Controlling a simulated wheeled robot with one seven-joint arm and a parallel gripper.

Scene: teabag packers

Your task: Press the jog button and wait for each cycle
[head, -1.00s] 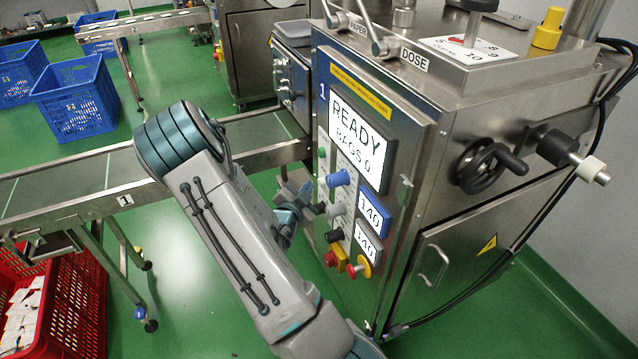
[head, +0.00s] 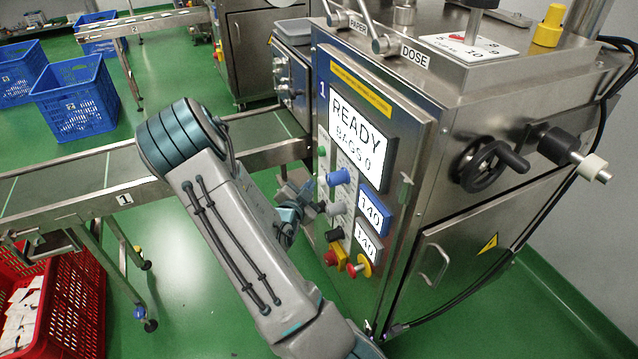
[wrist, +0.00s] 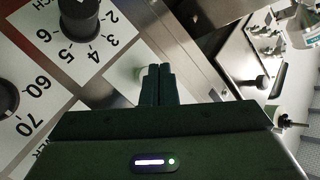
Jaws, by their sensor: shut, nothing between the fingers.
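The packer's control panel (head: 345,205) faces my arm, and its display (head: 357,135) reads READY, BAGS 0. My gripper (head: 307,203) is beside the left edge of the panel, partly hidden by my arm. In the wrist view my gripper (wrist: 157,72) is shut and empty, its fingertips pointing at a pale, blurred button (wrist: 126,74) that they partly cover. I cannot read a jog label or tell whether the fingertips touch the button. A green button (head: 322,151) sits higher on the panel.
Blue, grey and black knobs (head: 338,177) stick out near my gripper, above a red button (head: 331,258) and a red-and-yellow emergency stop (head: 360,267). A conveyor (head: 75,185) runs at left. A red crate (head: 75,300) and a blue crate (head: 75,97) stand on the floor.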

